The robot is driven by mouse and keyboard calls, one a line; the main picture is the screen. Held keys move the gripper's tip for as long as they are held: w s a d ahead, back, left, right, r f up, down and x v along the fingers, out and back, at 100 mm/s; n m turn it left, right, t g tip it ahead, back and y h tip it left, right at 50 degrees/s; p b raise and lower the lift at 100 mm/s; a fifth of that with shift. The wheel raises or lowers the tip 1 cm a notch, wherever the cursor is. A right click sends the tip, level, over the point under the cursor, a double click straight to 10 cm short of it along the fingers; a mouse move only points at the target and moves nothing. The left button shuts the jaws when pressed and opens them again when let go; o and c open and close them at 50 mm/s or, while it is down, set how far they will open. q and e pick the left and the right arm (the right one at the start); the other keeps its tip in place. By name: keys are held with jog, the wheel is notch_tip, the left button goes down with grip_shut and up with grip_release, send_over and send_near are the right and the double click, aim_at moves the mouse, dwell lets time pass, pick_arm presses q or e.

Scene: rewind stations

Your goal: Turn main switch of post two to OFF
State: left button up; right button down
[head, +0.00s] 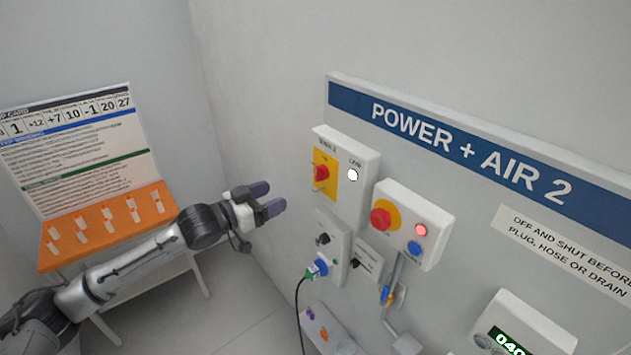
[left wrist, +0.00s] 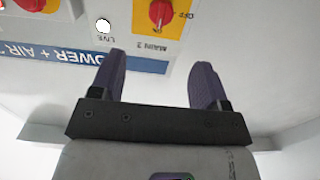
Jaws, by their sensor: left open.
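The main switch of post two is a red rotary knob (head: 321,173) on a yellow plate, on a white wall box (head: 345,185) with a round white LIVE lamp (head: 353,175). In the left wrist view the knob (left wrist: 158,12) appears upside down at the top edge, labelled MAIN 2. Its grip bar runs up and down there, and the word OFF is to its right. My left gripper (head: 268,198) is open and empty, left of the box and apart from it. In the left wrist view its fingers (left wrist: 161,70) point toward the knob. My right gripper is not in view.
A red button (head: 381,218) with a lit red lamp (head: 421,230) is on the box to the right. Below hang a socket with a blue plug (head: 319,267) and black cable, and a valve (head: 388,294). An orange-topped table (head: 105,228) stands at left.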

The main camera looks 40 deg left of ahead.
aim_at(316, 174)
pick_arm(q)
jog(key=p+x, duration=0.1)
jog(key=x, duration=0.3)
jog(key=p+x, duration=0.1)
jog(key=x, duration=0.3)
jog(key=r+p+x, duration=0.1)
jog(key=x, duration=0.2)
jog(key=shift+w+a, duration=0.1)
jog(key=shift+w, duration=0.35)
jog(key=shift+p+x, duration=0.3)
jog(key=shift+x, duration=0.7)
jog(key=c, duration=0.9)
